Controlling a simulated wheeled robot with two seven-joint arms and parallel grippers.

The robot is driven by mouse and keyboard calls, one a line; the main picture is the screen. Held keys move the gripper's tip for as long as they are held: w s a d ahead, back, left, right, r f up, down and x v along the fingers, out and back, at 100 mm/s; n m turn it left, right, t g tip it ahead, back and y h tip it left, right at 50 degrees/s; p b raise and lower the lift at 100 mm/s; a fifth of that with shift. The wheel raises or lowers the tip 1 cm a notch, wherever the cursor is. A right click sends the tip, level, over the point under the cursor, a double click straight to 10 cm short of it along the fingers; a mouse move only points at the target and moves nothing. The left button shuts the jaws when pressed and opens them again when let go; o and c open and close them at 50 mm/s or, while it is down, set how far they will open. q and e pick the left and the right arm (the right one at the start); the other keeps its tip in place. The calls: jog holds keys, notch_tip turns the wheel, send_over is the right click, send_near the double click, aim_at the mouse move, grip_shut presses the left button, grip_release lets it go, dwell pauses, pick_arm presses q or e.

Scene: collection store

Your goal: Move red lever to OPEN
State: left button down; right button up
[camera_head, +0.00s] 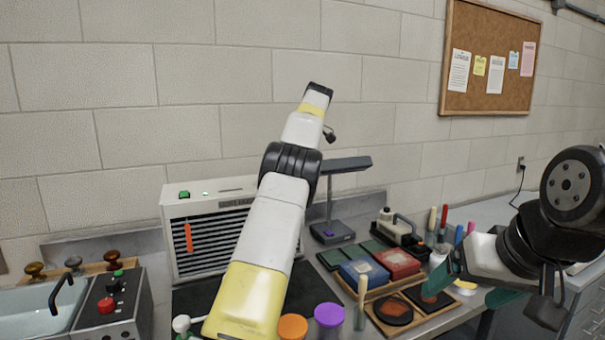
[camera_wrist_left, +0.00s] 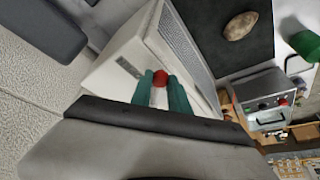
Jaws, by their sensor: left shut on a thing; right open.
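The red lever shows in the left wrist view as a round red knob (camera_wrist_left: 160,77) against the white vented unit (camera_wrist_left: 125,65). My left gripper (camera_wrist_left: 160,85) has its teal fingers on either side of the knob and is shut on it. In the head view my own left arm crosses in front of the white vented unit (camera_head: 180,211); the left gripper and knob are hidden there. An orange-red handle (camera_head: 188,237) shows on the grille. I cannot read lever markings. My right gripper (camera_head: 472,283) is open and empty at the right, above the bench.
A control box with red and green buttons (camera_head: 108,305) and a sink (camera_head: 35,310) are at the left. Orange (camera_head: 293,327) and purple (camera_head: 329,314) lids, a grey lamp (camera_head: 333,232) and a tray of boxes (camera_head: 365,272) crowd the bench. A potato-like lump (camera_wrist_left: 240,26) lies on a dark mat.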

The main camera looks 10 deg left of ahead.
pick_arm(q)
jog(key=shift+w+n, duration=0.3)
jog(key=shift+d, duration=0.1)
dwell(0.4)
jog(key=c, duration=1.3)
grip_release()
jog(key=shift+o, duration=0.2)
